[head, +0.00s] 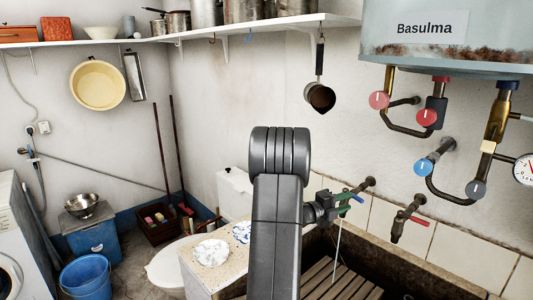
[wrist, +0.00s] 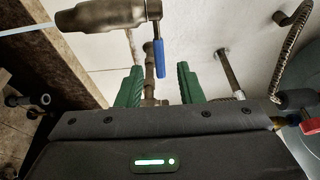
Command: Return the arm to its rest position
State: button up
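My arm rises through the middle of the head view, bent at the top. My gripper (head: 346,204) points right, toward the wall above the stone trough. In the wrist view its two green fingers (wrist: 159,88) stand apart with nothing held between them. A tap (wrist: 105,17) with a blue lever (wrist: 158,58) is close in front of the fingers. The lever hangs in the picture above the gap; I cannot tell whether a finger touches it. A thin pale stream of water (head: 337,240) falls from the tap into the trough.
A second tap with a red lever (head: 417,220) is on the wall to the right. Valves and pipes hang under the boiler (head: 450,45). A dark pan (head: 320,95) hangs from the shelf. A counter (head: 200,262) holding a crumpled white cloth (head: 211,252) is left of my arm.

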aim_at(356, 199)
jog(key=p+x, duration=0.1)
jog(key=x, duration=0.5)
jog(key=shift+s, duration=0.15)
jog(key=shift+d+p, duration=0.1)
jog(key=shift+p, duration=0.25)
jog(key=shift+t, duration=0.3)
